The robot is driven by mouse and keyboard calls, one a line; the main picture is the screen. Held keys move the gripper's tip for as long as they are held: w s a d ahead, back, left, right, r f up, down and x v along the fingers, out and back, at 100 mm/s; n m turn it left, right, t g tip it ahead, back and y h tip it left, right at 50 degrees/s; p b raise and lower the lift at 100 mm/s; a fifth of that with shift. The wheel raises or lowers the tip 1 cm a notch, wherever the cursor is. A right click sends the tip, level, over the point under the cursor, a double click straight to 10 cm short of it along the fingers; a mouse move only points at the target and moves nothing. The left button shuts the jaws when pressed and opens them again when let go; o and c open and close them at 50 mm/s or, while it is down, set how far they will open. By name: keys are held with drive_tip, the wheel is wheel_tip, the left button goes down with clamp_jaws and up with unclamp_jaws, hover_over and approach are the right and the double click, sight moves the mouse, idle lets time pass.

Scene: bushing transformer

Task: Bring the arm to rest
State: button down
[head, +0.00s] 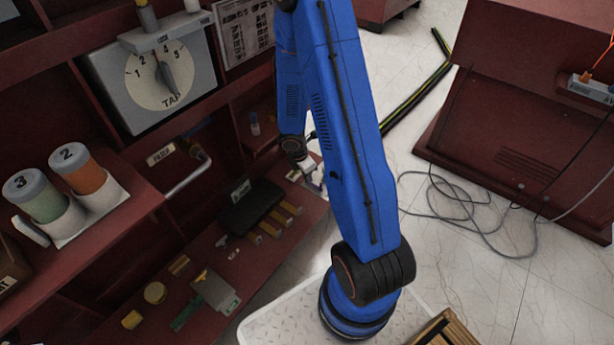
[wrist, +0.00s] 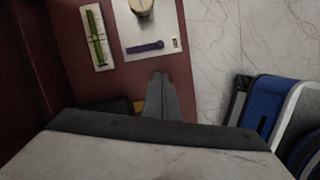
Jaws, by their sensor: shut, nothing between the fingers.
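My blue arm (head: 345,130) stands upright in the middle of the head view and folds over at the top, with its wrist (head: 293,147) hanging down beside the red bench. My gripper (wrist: 160,78) shows in the wrist view with its fingers together and nothing between them. It points over the red bench top, near the bench's edge with the pale floor. In the head view the gripper is small and partly hidden by the arm, so its fingers cannot be made out.
The red bench (head: 215,262) holds a black case (head: 250,207), a yellow roll (head: 155,293) and small parts. A tap dial (head: 165,82) and numbered jars (head: 77,168) stand at left. Cables (head: 480,225) lie on the floor by a red cabinet (head: 530,110). A white card (wrist: 150,30) lies near the gripper.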

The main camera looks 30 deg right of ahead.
drive_tip(key=shift+r, duration=0.15)
idle(0.5)
drive_tip(key=s+a+r+m+t, duration=0.1)
drive_tip(key=s+r+m, duration=0.15)
drive_tip(key=r, duration=0.65)
drive_tip(key=s+r+m+h, duration=0.1)
drive_tip(key=r+m, duration=0.3)
drive_tip(key=r, duration=0.4)
drive_tip(key=s+a+r+m+t, duration=0.1)
drive_tip(key=r+m, duration=0.2)
drive_tip(key=r, duration=0.6)
drive_tip(key=s+a+r+m+t+y, duration=0.1)
drive_tip(key=s+a+r+m+y, duration=0.1)
drive_tip(key=s+a+r+m, duration=0.2)
drive_tip(key=s+a+r+m+t+y, duration=0.1)
drive_tip(key=s+a+r+m, duration=0.4)
drive_tip(key=s+a+r, duration=0.3)
drive_tip(key=s+r, duration=0.3)
drive_tip(key=s, duration=0.4)
drive_tip(key=shift+s+r+t+y, duration=0.3)
drive_tip(key=shift+r+t+y, duration=0.1)
